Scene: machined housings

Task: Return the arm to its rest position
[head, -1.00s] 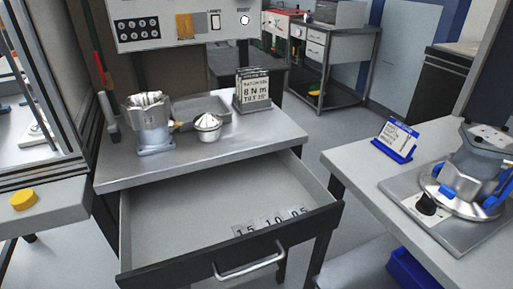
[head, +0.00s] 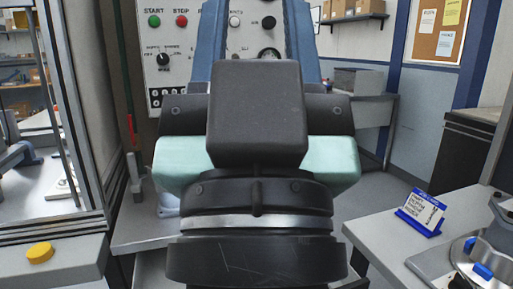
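My own arm (head: 255,230) fills the middle of the head view, close to the camera. It shows black housings, a silver ring, pale teal side covers and blue links rising behind. I make out no gripper fingers, so the gripper's state does not show. The arm hides most of the grey workbench (head: 135,232), including its open drawer and most of what stands on it.
A control panel (head: 170,60) stands behind the arm. At right, a grey table (head: 375,235) bears a blue-framed sign (head: 421,214) and a metal fixture (head: 485,262). Floor shows between the benches.

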